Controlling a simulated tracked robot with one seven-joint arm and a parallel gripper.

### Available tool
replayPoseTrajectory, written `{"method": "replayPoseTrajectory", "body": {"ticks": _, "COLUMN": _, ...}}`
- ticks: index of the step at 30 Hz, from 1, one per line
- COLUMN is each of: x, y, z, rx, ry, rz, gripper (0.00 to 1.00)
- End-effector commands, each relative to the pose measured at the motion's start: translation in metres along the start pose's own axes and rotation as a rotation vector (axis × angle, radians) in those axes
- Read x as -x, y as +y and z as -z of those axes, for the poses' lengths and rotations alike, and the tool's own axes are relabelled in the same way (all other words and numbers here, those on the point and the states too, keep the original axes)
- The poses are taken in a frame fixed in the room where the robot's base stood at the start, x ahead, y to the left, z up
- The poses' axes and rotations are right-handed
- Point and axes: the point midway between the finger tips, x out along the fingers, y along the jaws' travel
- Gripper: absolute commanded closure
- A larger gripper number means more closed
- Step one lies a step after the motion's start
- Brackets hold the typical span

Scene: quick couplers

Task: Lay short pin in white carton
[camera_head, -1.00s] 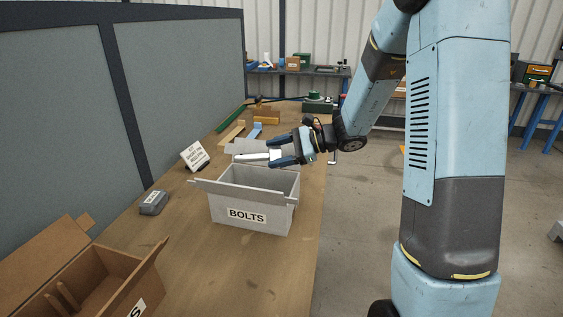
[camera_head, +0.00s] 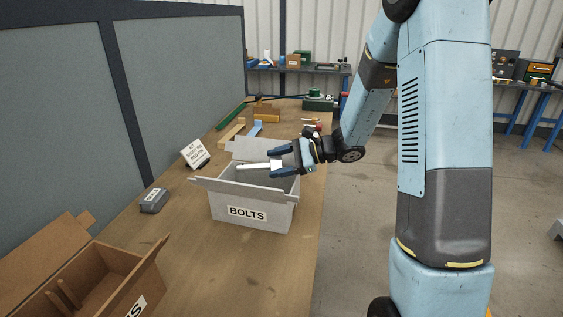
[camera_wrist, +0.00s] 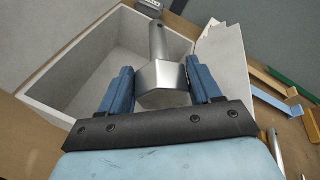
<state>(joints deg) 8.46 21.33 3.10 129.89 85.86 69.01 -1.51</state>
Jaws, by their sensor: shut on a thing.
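The short pin (camera_head: 254,166) is a pale metal rod with a wider block-like head. My gripper (camera_head: 280,160) is shut on its head, and the shaft points left, held level over the white carton (camera_head: 222,208). The carton is open, with its flaps spread and a "BOLTS" label on the front. In the wrist view, the pin (camera_wrist: 158,45) sits between my blue fingers (camera_wrist: 160,88), its shaft pointing away over the carton's open inside (camera_wrist: 92,58). The visible part of the carton floor looks bare.
A brown carton (camera_head: 135,277) stands open at the near left. A grey box (camera_head: 154,201) and a white sign (camera_head: 195,154) are on the table left of the white carton. Yellow, blue (camera_head: 255,129) and green pieces lie farther back. Bare tabletop (camera_head: 185,245) is in front.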

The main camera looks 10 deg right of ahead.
Motion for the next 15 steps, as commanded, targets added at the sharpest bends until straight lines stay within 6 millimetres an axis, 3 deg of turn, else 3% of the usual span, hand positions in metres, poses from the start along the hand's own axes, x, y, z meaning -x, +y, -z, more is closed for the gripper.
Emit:
{"method": "replayPoseTrajectory", "body": {"ticks": 3, "x": -0.0001, "y": 0.0000, "z": 0.0004, "rx": 0.001, "ry": -0.001, "rz": 0.001, "gripper": 0.92}}
{"method": "replayPoseTrajectory", "body": {"ticks": 4, "x": -0.0001, "y": 0.0004, "z": 0.0008, "rx": 0.000, "ry": 0.000, "rz": 0.000, "gripper": 0.36}}
{"method": "replayPoseTrajectory", "body": {"ticks": 12, "x": 0.0003, "y": 0.0002, "z": 0.0009, "rx": 0.000, "ry": 0.001, "rz": 0.001, "gripper": 0.11}}
{"method": "replayPoseTrajectory", "body": {"ticks": 15, "x": 0.0004, "y": 0.0002, "z": 0.0009, "rx": 0.000, "ry": 0.001, "rz": 0.001, "gripper": 0.11}}
